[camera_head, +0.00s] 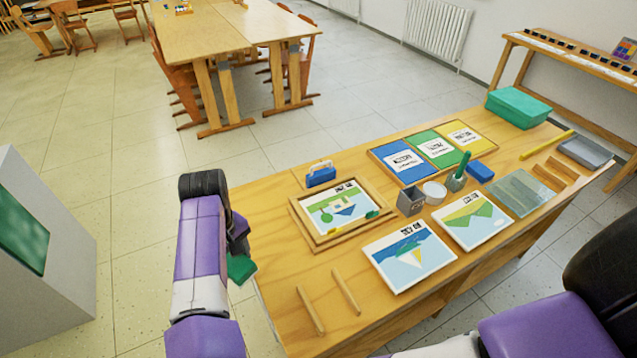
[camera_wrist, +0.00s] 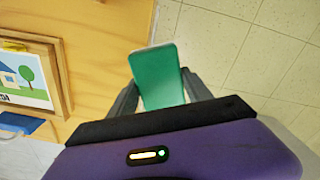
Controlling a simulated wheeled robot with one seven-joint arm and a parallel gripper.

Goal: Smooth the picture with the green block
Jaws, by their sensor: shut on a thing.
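My gripper (camera_wrist: 160,92) is shut on the green block (camera_wrist: 158,72), which also shows in part below my gripper in the head view (camera_head: 242,268). The block is held in the air at the table's left edge, apart from the pictures. A picture with a tree and a house (camera_head: 338,208) lies in a wooden frame on the table, to the right of my gripper; part of it shows at the left of the wrist view (camera_wrist: 22,78). Two more pictures lie unframed: one with a boat (camera_head: 412,262) and one with green hills (camera_head: 472,220). My fingers are mostly hidden in the head view.
On the wooden table (camera_head: 270,215) are a blue handled tool (camera_head: 320,177), a grey cup (camera_head: 410,201), a white round pot (camera_head: 434,192), a green box (camera_head: 517,107) and two wooden sticks (camera_head: 346,291). A grey stand (camera_head: 45,290) is at the left. Floor is clear between stand and table.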

